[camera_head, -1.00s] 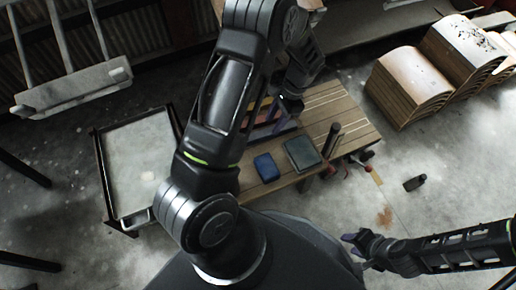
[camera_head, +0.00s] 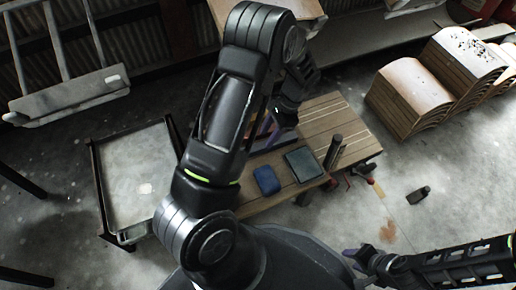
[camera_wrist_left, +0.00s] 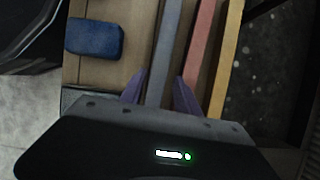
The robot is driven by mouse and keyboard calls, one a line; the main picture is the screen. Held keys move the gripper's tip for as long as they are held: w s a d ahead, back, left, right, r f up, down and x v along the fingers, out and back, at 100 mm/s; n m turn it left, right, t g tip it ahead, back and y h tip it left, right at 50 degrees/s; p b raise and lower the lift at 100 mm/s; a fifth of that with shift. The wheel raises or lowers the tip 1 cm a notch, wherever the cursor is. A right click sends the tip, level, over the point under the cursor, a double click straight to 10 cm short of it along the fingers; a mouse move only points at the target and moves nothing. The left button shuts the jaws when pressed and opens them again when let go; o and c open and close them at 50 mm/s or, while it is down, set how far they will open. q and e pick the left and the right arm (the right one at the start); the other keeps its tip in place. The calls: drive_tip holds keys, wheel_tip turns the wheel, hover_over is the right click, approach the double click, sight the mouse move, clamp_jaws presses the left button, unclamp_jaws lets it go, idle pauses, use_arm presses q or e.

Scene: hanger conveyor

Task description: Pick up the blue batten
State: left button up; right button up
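The blue batten (camera_wrist_left: 166,45), a dull blue-grey strip, runs lengthwise in the left wrist view. A red batten (camera_wrist_left: 201,42) and a yellow batten (camera_wrist_left: 226,60) lie to its right. My left gripper (camera_wrist_left: 158,88) is open, its purple fingers on either side of the blue batten with gaps visible. Whether the fingers reach down beside it I cannot tell. In the head view my left gripper (camera_head: 284,114) is over the wooden table (camera_head: 325,113), and my arm partly hides the battens. My right gripper (camera_head: 356,260) is low at the right, away from the table; its opening is unclear.
A blue block (camera_head: 266,180) and a grey-green flat box (camera_head: 303,164) lie on the table near the battens. Dark cylinders (camera_head: 333,150) stand at its right edge. A tray-like frame (camera_head: 97,185) stands left. Curved wooden stacks (camera_head: 408,90) are at right.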

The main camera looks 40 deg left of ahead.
sight(262, 145)
use_arm(q)
drive_tip(key=b+x, duration=0.2)
drive_tip(key=x, duration=0.2)
drive_tip(key=shift+s+a+f+b, duration=0.1)
drive_tip(key=shift+s+f+b, duration=0.1)
drive_tip(key=shift+b, duration=0.2)
drive_tip(key=shift+s+a+f, duration=0.1)
drive_tip(key=shift+s+f, duration=0.05)
drive_tip(key=shift+f, duration=0.2)
clamp_jaws()
idle(0.4)
